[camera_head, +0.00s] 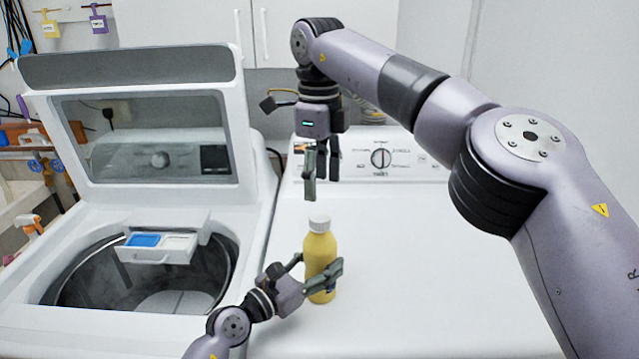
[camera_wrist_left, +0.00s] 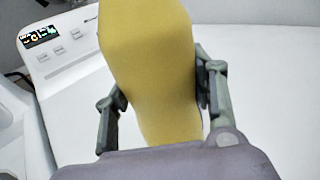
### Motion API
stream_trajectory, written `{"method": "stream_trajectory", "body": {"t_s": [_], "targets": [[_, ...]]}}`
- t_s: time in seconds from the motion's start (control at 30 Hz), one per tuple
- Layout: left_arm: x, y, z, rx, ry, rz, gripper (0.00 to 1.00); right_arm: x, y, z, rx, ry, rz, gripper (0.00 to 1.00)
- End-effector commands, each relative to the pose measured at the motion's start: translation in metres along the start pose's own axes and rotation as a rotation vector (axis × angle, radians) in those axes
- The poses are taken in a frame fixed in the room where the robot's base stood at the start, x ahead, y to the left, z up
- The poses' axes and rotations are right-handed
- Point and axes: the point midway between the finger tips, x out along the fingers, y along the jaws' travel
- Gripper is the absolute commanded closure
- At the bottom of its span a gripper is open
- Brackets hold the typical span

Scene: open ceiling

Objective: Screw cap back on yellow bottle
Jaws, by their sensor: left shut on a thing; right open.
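A yellow bottle (camera_head: 318,254) stands upright on the white top of the right-hand machine. A white cap (camera_head: 319,223) sits on its neck; I cannot tell how tightly. My left gripper (camera_head: 318,277) is shut on the lower part of the bottle, one finger on each side. In the left wrist view the bottle (camera_wrist_left: 150,65) fills the space between the fingers of my left gripper (camera_wrist_left: 158,105), and its cap is out of frame. My right gripper (camera_head: 322,188) is open and empty, pointing down just above the cap, apart from it.
The open washer (camera_head: 140,255) on the left has a raised lid (camera_head: 135,75) and a drawer (camera_head: 160,246) with a blue compartment. A control panel with a dial (camera_head: 381,158) is behind the bottle. The white top (camera_head: 430,270) right of the bottle is clear.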

Motion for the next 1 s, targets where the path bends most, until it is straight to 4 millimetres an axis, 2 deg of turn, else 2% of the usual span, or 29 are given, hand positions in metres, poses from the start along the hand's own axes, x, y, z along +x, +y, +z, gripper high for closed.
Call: {"method": "stream_trajectory", "body": {"t_s": [0.1,0.13,0.47,0.8,0.87,1.0], "targets": [[0.0,0.0,-0.001,-0.001,0.001,0.0,1.0,0.0,0.0,0.0,0.0,0.0,0.0,0.44],[0.0,0.0,-0.001,-0.001,0.001,0.0,0.47,0.0,0.0,0.0,0.0,0.0,0.0,0.44],[0.0,0.0,0.0,0.0,0.0,0.0,0.25,0.001,0.0,0.0,0.0,0.0,0.0,0.44],[-0.003,0.0,0.0,0.0,0.0,0.0,0.25,0.001,0.0,0.0,0.0,0.0,0.0,0.44],[-0.007,0.001,-0.001,0.0,0.001,0.001,0.25,0.001,0.0,0.0,0.0,0.0,0.0,0.44],[-0.03,0.0,-0.002,0.001,0.003,0.0,0.25,0.001,0.0,0.0,0.0,0.0,0.0,0.44]]}}
